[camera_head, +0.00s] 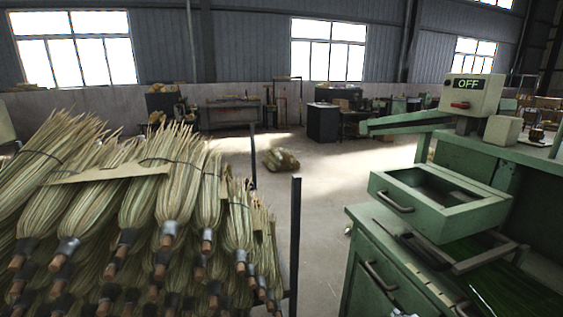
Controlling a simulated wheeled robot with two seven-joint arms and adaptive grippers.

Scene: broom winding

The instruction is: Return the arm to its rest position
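Neither of my grippers can be made out in the head view. A small pale shape (402,313) shows at the bottom edge, in front of the green cabinet; too little of it shows to tell what it is. Many bound broom heads (140,205) are stacked at the left, with short wooden handle ends facing me. The green winding machine (465,150) stands at the right, and its control box (472,95) displays "OFF" above a red switch (460,105).
A dark upright post (295,245) stands at the stack's right edge. Clear floor (325,200) lies between stack and machine, with a bundle (281,160) farther back. Dark cabinets (323,122) stand behind.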

